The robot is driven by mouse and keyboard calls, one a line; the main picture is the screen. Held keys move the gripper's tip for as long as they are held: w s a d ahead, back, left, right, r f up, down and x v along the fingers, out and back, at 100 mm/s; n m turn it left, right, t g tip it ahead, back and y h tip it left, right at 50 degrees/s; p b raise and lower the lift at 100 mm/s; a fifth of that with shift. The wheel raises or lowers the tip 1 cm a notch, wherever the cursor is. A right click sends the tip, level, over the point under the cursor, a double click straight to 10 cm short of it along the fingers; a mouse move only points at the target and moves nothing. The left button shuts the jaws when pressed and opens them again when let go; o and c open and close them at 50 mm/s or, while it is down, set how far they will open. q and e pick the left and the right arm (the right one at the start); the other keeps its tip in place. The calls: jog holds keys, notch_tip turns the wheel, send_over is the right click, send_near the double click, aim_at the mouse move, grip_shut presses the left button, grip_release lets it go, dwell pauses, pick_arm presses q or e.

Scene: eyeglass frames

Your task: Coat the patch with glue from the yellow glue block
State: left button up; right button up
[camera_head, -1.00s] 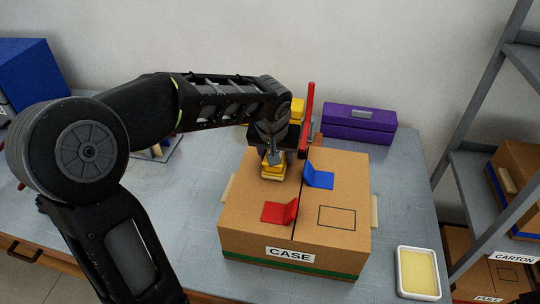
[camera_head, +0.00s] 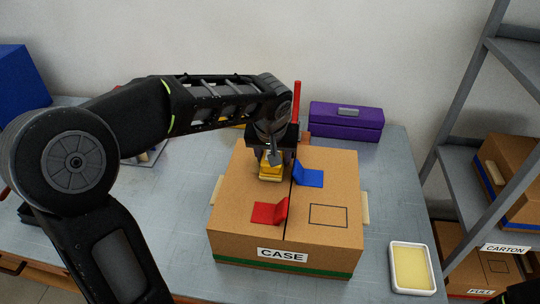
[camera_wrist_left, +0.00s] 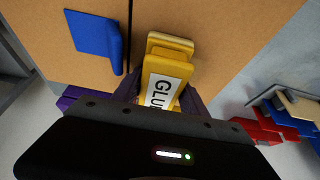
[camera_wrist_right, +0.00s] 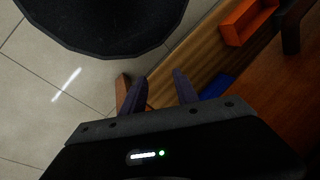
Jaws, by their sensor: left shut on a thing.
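The yellow glue block (camera_head: 271,168), labelled GLUE in the left wrist view (camera_wrist_left: 165,85), is in my left gripper (camera_head: 271,152), which is shut on it. Its pale end (camera_wrist_left: 170,42) is at the top of the cardboard case (camera_head: 240,200), on the left flap near the back and beside the seam. I cannot tell whether it touches. A black outlined rectangle (camera_head: 328,215) lies bare on the right flap's front part. No separate patch shows clearly; anything under the block is hidden.
A red tab (camera_head: 268,212) and a blue tab (camera_head: 309,178) stand on the flaps. A white tray with a yellow pad (camera_head: 394,252) is at the front right. A purple box (camera_head: 346,122) stands behind. Shelves (camera_head: 455,170) stand at the right.

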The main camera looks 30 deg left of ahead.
aim_at(252, 159)
pick_arm(q)
jog(key=shift+d+f, duration=0.1)
jog(key=shift+d, duration=0.55)
jog(key=shift+o, duration=0.2)
jog(key=shift+w, duration=0.1)
grip_shut()
jog(key=shift+s+a+r, duration=0.1)
jog(key=shift+s+a, duration=0.05)
jog(key=shift+a, duration=0.35)
jog(key=shift+s+a+r, duration=0.1)
jog(key=shift+a, duration=0.4)
jog(key=shift+s+a, duration=0.15)
jog(key=shift+a, duration=0.4)
jog(key=shift+s+a, duration=0.1)
jog(key=shift+a, duration=0.05)
jog(key=shift+s+a, duration=0.25)
jog(key=shift+a, duration=0.55)
jog(key=shift+s+a, duration=0.25)
jog(key=shift+a, duration=0.55)
